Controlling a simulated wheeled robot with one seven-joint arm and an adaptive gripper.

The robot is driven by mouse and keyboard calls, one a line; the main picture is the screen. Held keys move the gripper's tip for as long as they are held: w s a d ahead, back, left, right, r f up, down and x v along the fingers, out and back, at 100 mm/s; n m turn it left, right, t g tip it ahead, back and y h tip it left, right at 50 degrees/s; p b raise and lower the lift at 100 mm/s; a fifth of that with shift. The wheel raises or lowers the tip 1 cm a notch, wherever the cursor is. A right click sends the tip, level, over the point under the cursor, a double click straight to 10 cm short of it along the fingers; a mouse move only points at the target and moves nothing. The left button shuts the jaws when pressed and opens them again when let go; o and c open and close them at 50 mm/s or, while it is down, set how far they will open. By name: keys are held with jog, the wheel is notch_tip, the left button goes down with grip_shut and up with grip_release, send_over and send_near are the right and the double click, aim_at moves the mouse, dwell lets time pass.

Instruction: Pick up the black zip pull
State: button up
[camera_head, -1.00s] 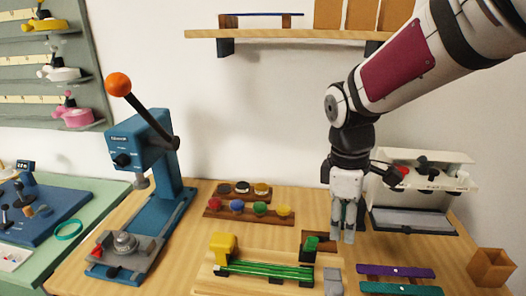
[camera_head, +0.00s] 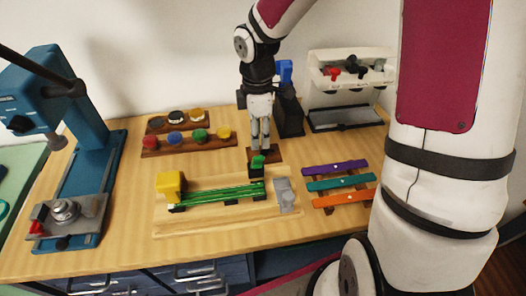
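The fingertips are just above or behind that piece; contact cannot be told. Small black parts show at the zip's ends, and a black piece (camera_head: 355,73) shows in the white case (camera_head: 385,55). I cannot tell which is the black zip pull.
A blue press (camera_head: 92,135) stands left. A wooden rack (camera_head: 152,151) holds several coloured discs. Purple (camera_head: 335,168), teal (camera_head: 340,182) and orange (camera_head: 343,198) strips lie right of a grey block (camera_head: 286,193). My arm hides the right side. The front counter strip is clear.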

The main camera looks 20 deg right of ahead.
jog(key=shift+d+f+b, duration=0.15)
jog(key=shift+f+b, duration=0.2)
jog(key=shift+f, duration=2.4)
jog(key=shift+c, duration=0.3)
jog(key=c, duration=0.7)
